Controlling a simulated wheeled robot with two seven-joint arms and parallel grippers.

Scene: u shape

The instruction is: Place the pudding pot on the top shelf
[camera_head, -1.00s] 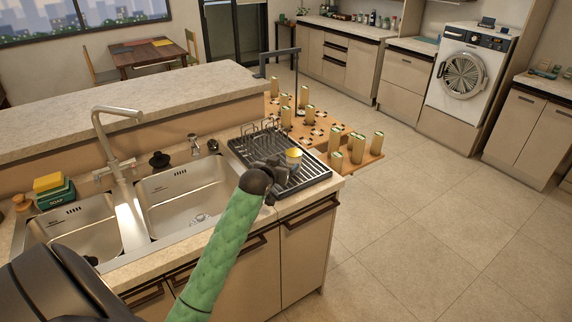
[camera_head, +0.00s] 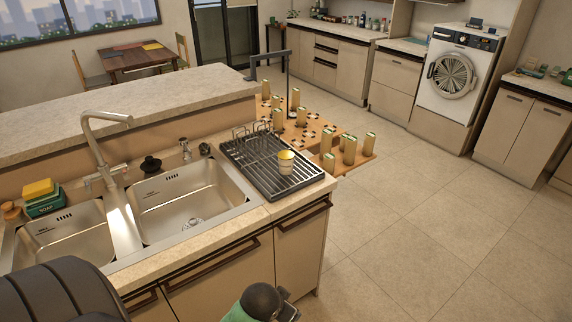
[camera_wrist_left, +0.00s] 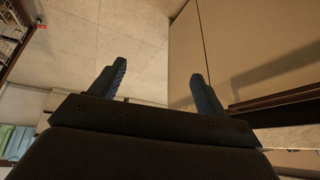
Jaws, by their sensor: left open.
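The pudding pot, a small pale cup with a yellow top (camera_head: 286,162), stands upright on the dark dish rack (camera_head: 250,172) beside the sink. My left gripper (camera_head: 288,308) is at the bottom edge of the head view, below and in front of the counter, well apart from the pot. In the left wrist view its two blue fingers (camera_wrist_left: 160,72) are spread with nothing between them, over floor and cabinet front. My right gripper is in neither view. I cannot pick out which surface is the top shelf.
A steel double sink (camera_head: 180,200) with a tall tap (camera_head: 98,150) lies left of the rack. A sponge and soap box (camera_head: 42,198) stand at its left. Gold cylinders (camera_head: 349,150) stand on a wooden board behind the counter end. The floor at right (camera_head: 430,230) is clear.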

